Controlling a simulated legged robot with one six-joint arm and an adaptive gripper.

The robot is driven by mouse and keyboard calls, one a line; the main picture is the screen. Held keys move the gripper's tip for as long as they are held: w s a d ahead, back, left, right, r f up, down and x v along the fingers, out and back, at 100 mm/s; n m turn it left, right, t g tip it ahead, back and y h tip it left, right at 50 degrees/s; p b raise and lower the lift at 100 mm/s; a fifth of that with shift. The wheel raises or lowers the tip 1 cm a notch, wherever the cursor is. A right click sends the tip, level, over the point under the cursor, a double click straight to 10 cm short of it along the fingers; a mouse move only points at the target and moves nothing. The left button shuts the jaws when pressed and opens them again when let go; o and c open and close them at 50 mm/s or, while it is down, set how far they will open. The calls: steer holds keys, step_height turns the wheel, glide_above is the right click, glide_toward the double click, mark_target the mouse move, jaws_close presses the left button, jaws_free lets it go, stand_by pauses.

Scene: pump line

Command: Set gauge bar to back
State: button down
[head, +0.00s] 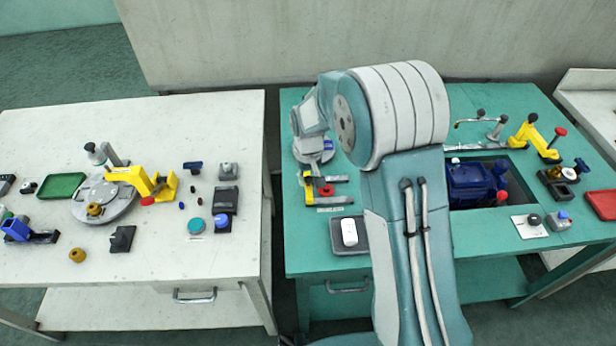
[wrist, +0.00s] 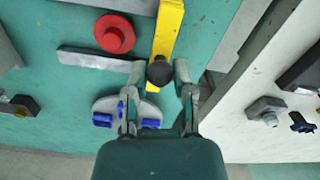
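A yellow bar (wrist: 168,32) with a black ball knob (wrist: 159,71) at its near end lies under my gripper (wrist: 160,77) in the wrist view. I take this as the gauge bar, but no label confirms it. My gripper's two fingers are apart, one on each side of the knob. I cannot tell whether they touch it. A red round knob (wrist: 115,34) and a grey bar (wrist: 92,59) sit left of the yellow bar. In the head view the yellow part (head: 308,190) is at the green table's left edge, partly hidden near my gripper.
A dark tray (head: 345,246) holds a white item. A gap separates the green table (head: 298,105) from the white table (head: 60,122), which carries many parts. A blue pump (head: 472,183) sits in a recess at right.

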steer(key=d, duration=1.1)
steer(key=shift+d, duration=0.1)
steer(key=c, duration=0.6)
jaws_free()
steer(key=shift+c, duration=0.2)
steer(key=shift+o, duration=0.9)
steer(key=shift+d, duration=0.2)
